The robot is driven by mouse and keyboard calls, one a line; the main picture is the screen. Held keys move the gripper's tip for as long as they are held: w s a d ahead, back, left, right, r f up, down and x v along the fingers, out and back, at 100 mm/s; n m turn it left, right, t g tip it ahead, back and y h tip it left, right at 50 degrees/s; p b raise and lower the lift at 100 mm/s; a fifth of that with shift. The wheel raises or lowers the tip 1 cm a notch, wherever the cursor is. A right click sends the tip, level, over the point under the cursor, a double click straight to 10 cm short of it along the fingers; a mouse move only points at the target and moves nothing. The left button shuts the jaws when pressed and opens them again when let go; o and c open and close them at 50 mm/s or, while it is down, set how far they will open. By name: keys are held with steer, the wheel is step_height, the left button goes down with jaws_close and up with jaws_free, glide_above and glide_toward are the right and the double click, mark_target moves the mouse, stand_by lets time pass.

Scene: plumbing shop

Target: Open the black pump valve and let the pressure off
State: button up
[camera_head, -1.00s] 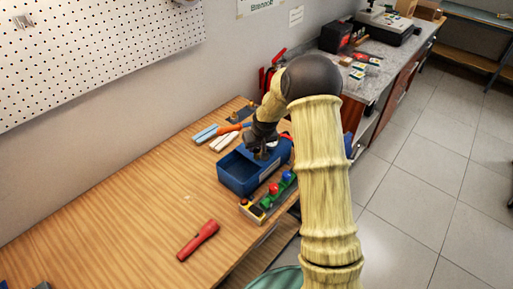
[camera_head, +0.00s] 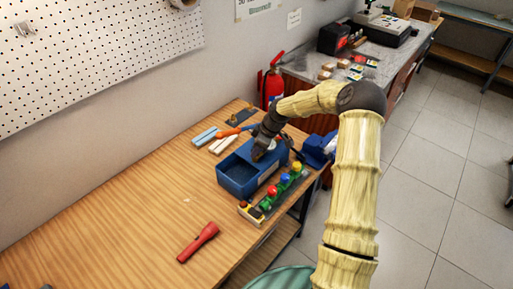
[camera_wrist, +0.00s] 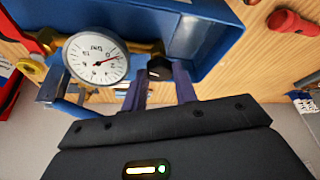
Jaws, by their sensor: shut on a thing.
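The blue pump (camera_head: 238,190) with its open trough stands on the wooden bench; its blue trough also fills the top of the wrist view (camera_wrist: 222,50). A round white gauge (camera_wrist: 97,59) with a red needle sits on brass fittings at the pump. The black valve knob (camera_wrist: 160,68) is beside the gauge, on the brass fitting. My gripper (camera_wrist: 162,80) is shut on the knob, one finger on each side. In the head view my gripper (camera_head: 262,150) reaches down over the pump's back end, and my wrist hides the knob.
A strip of coloured valve handles (camera_head: 272,192) stands close in front of the pump. A red torch (camera_head: 198,242) lies on the bench. Blue and white pipes (camera_head: 215,139) lie behind. A blue vise (camera_head: 320,150) is at the right edge. The left bench is clear.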

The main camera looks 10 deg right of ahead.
steer(key=shift+w+d+n+g, duration=0.15)
steer(key=shift+n+g, duration=0.15)
steer(key=shift+n, duration=0.6)
steer(key=o, duration=0.7)
steer(key=b+v, duration=0.2)
steer(key=v, duration=0.6)
steer(key=b+v, duration=0.2)
steer(key=v, duration=0.7)
steer(key=shift+d+r, duration=0.15)
steer(key=shift+d, duration=0.15)
